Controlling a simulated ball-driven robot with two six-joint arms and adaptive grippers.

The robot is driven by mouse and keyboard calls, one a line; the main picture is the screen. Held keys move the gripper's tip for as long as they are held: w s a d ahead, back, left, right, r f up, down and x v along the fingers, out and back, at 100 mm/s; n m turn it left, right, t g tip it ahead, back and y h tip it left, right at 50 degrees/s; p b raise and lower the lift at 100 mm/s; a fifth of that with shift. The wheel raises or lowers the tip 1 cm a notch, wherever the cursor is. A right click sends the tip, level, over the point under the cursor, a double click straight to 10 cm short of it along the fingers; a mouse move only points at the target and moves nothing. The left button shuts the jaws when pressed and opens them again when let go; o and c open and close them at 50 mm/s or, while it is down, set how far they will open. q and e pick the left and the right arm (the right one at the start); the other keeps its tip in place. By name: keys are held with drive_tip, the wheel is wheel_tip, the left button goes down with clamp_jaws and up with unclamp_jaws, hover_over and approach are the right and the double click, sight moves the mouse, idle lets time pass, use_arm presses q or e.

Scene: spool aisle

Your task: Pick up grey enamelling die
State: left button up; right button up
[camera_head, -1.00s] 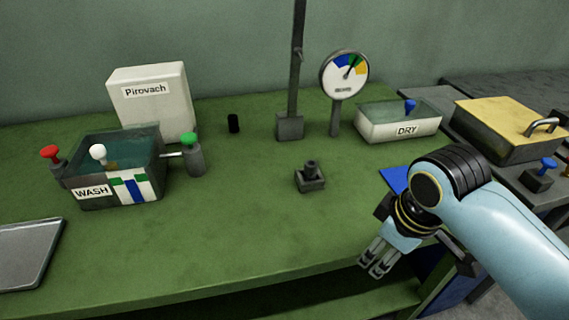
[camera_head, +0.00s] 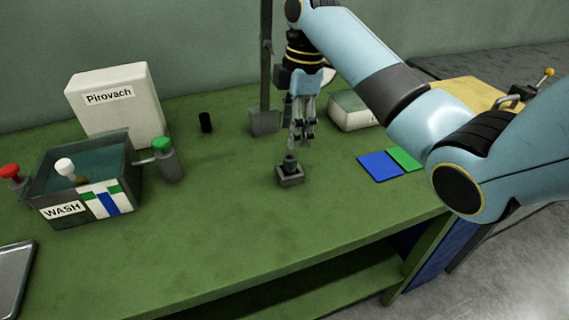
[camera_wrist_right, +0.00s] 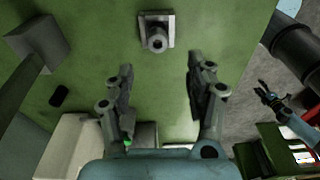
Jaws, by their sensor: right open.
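The grey enamelling die (camera_head: 289,175) is a small square block with a round knob on top. It stands upright on the green table in the head view. It also shows at the top of the right wrist view (camera_wrist_right: 156,31), ahead of the fingers. My right gripper (camera_head: 302,140) points down just above and slightly behind the die, apart from it. Its fingers (camera_wrist_right: 160,88) are open and empty in the wrist view. My left gripper is not seen in the head view.
A post with a square foot (camera_head: 264,122) stands close behind the die. The WASH tank (camera_head: 47,192) and a white Pirovach box (camera_head: 116,108) are at left. Blue (camera_head: 380,167) and green (camera_head: 405,158) patches lie at right. My arm partly hides the DRY tray (camera_head: 348,110).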

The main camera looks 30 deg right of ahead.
sight(290, 157)
drive_tip(key=f, duration=0.9)
drive_tip(key=shift+w+a, duration=0.2)
drive_tip(key=shift+r, duration=0.1)
clamp_jaws()
